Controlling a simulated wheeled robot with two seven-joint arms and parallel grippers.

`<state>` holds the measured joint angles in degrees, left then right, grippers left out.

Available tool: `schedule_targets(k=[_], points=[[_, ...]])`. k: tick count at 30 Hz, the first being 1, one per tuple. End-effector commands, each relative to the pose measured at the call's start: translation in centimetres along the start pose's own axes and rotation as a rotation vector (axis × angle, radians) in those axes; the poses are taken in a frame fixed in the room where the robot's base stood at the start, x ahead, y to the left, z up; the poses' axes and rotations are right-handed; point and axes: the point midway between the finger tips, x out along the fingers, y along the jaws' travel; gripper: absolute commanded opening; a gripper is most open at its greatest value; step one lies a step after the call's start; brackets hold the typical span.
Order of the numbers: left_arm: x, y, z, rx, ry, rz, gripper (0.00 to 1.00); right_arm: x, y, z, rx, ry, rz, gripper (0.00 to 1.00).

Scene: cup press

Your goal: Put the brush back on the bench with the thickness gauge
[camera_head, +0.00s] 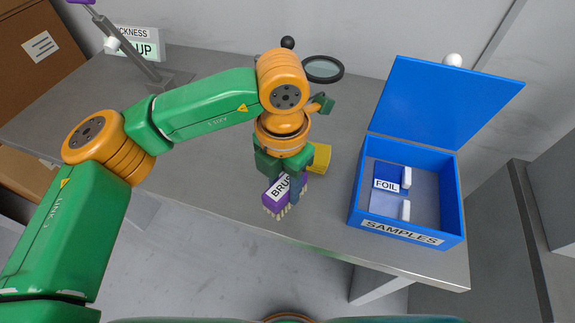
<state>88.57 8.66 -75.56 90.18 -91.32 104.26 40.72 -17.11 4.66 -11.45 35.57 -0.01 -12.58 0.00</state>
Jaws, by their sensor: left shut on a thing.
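The brush (275,203) is purple with pale bristles pointing down and a label partly reading "BRUS". My left gripper (283,178) is shut on it, near the front edge of the grey bench (225,150). I cannot tell whether the bristles touch the bench. At the back left of the bench stands a white sign (138,45), partly hidden, reading "CKNESS" and "UP". A slanted grey post (128,45) on a flat base stands in front of it, perhaps the thickness gauge. My right gripper is not in view.
An open blue box (362,205) labelled "SAMPLES" stands on the right, holding a "FOIL" piece (387,178). A yellow block (321,157) is beside my left gripper. A dark-rimmed round lens (322,69) is behind my arm. Bench between sign and gripper is mostly clear.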

Motion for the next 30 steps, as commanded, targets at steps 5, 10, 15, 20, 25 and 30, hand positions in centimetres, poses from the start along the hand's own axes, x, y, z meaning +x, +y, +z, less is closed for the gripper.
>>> schedule_targets(k=[5, 10, 15, 20, 25, 30], points=[[2.2, 1.0, 1.6, -0.001, 0.001, -0.001, 0.00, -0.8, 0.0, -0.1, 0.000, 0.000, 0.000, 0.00], [5.0, 1.3, 1.8, 0.001, 0.002, 0.000, 0.00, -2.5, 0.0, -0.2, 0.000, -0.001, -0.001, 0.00], [5.8, 1.3, 1.9, 0.001, -0.002, 0.002, 0.00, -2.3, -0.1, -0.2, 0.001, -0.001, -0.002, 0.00], [6.1, 1.3, 1.9, 0.001, -0.002, 0.001, 0.00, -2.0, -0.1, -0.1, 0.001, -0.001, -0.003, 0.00], [6.1, 1.3, 1.9, 0.000, -0.001, 0.001, 0.69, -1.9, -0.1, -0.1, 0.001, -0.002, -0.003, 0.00], [6.1, 1.3, 1.9, 0.000, -0.001, 0.001, 0.74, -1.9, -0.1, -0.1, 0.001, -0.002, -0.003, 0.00]])
